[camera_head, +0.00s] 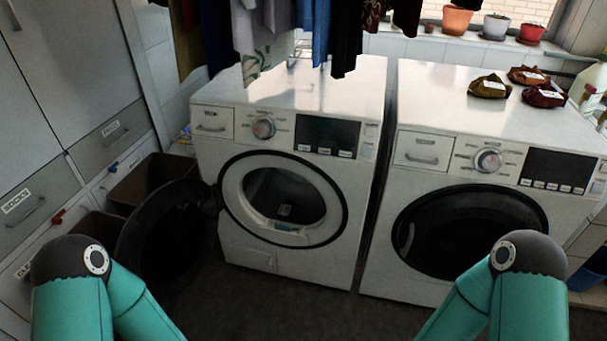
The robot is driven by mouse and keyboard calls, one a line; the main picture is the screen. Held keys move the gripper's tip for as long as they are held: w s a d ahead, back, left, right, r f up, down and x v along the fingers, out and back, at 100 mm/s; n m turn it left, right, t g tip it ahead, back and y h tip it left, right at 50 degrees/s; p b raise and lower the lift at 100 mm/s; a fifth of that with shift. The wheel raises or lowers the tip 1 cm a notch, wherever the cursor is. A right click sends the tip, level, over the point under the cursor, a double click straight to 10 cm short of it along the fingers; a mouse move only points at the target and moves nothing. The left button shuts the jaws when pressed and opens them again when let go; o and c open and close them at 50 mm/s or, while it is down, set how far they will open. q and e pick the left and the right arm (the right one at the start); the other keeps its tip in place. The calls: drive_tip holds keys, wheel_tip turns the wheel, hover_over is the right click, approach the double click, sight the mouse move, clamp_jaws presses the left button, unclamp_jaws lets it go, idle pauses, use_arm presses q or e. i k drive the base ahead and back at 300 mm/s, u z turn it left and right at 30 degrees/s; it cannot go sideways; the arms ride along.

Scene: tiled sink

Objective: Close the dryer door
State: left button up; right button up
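The left machine (300,93) is white with a round opening (283,198) in its front. Its round dark door (165,235) is swung wide open to the left, so the drum inside shows. The right machine (477,105) is also white, and its dark round door (468,233) is shut. I cannot tell from labels which one is the dryer; only the left one stands open. My two teal arms rise from the bottom edge, one at each side. The left arm covers part of the area just left of the open door. Neither gripper is in the picture.
Brown bins (150,180) stand behind the open door, beside grey cabinets (75,85) at the left. Clothes (345,35) hang above the left machine. Small cloth bundles (490,87) lie on the right machine. The dark floor (285,305) in front is clear.

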sight(154, 244)
drive_tip(key=u, duration=0.05)
drive_tip(key=i, duration=1)
drive_tip(key=z, duration=0.05)
